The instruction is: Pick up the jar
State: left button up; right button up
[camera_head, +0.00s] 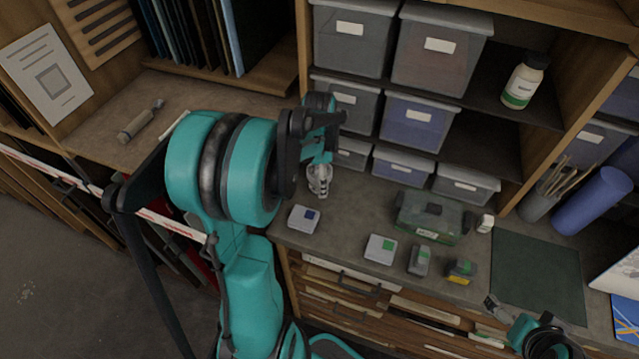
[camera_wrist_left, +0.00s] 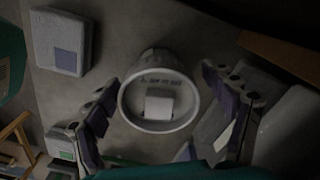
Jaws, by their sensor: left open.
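The jar (camera_wrist_left: 158,88) is a round, pale grey vessel seen from above in the left wrist view, with lettering inside its rim and a light square shape within. My left gripper (camera_wrist_left: 160,105) is open, with one finger on each side of the jar. Gaps show between the fingers and the rim. In the head view my left gripper (camera_head: 319,165) points down over the workbench, and a small clear-grey shape below it cannot be told apart from its fingers. My right gripper (camera_head: 492,303) is at the lower right, partly cut off; its opening is unclear.
A grey box with a blue square (camera_head: 304,219) stands close by on the bench. A box with a green square (camera_head: 381,249), a green clear case (camera_head: 430,217) and a dark green mat (camera_head: 537,270) lie to the right. Drawers (camera_head: 353,153) stand behind. A white-and-green bottle (camera_head: 523,82) is on the shelf.

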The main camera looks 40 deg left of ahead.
pick_arm(q)
jog(key=shift+d+f, duration=0.1)
jog(key=shift+f, duration=0.45)
jog(key=c, duration=1.5)
jog(key=shift+r, duration=0.15)
jog(key=shift+c, duration=0.5)
notch_tip(320, 180, up, 10)
jog(key=shift+f+p, duration=0.15)
jog(key=shift+p, duration=1)
